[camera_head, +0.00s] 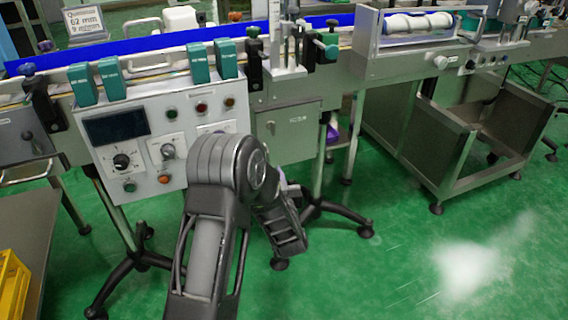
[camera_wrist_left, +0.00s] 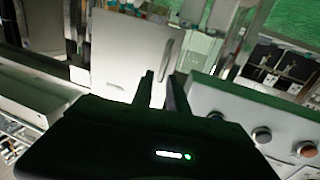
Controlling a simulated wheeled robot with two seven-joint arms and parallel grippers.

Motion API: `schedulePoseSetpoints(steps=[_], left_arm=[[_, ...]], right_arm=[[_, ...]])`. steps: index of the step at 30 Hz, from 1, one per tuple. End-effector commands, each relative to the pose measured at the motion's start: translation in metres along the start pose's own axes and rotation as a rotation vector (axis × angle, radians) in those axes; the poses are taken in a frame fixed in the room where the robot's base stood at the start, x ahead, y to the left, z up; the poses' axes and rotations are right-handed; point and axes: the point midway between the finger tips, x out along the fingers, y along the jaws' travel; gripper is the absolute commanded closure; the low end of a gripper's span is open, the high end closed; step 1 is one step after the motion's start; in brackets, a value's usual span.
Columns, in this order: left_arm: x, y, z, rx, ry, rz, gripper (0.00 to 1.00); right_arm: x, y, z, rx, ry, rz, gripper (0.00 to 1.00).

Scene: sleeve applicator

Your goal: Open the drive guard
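A grey metal door (camera_head: 288,132), which looks like the drive guard, hangs under the conveyor right of the control panel. It has a small handle (camera_head: 271,127) on its left side and appears shut. In the left wrist view a pale panel (camera_wrist_left: 122,55), seemingly the same door, has a slim upright handle (camera_wrist_left: 169,58) near its right edge. My left gripper (camera_wrist_left: 161,92) points toward that handle with its fingers apart and nothing seen between them. I cannot tell if it touches. In the head view my left arm's links hide its fingers. My right gripper is not in view.
A control panel (camera_head: 170,146) with knobs and buttons stands left of the door, close to my arm. Tripod legs (camera_head: 340,213) stand on the green floor below. A steel frame (camera_head: 420,150) is at right. Open floor (camera_head: 440,260) lies at front right.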

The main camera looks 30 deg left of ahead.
Motion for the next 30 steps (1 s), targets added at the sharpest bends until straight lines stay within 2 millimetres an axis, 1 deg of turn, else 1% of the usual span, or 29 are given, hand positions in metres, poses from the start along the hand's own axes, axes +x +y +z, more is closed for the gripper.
schedulePoseSetpoints(steps=[5, 14, 17, 20, 23, 25, 30], left_arm=[[0.000, -0.003, -0.008, 0.020, 0.033, -0.014, 0.81], [0.000, -0.003, -0.007, 0.023, 0.031, -0.012, 0.81], [0.003, -0.003, -0.007, 0.022, 0.030, -0.013, 0.81], [0.012, -0.003, -0.008, 0.022, 0.030, -0.013, 0.81], [0.026, -0.005, -0.009, 0.021, 0.031, -0.016, 0.81], [0.036, -0.004, -0.006, 0.021, 0.032, -0.014, 0.81], [0.062, -0.004, -0.007, 0.021, 0.032, -0.013, 0.81]], right_arm=[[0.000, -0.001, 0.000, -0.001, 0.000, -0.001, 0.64], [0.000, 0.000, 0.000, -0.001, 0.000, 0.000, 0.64], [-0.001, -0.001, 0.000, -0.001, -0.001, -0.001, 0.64], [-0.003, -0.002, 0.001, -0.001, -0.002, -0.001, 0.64], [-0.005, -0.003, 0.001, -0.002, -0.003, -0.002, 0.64], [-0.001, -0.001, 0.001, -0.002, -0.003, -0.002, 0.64], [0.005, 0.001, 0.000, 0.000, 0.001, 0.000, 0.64]])
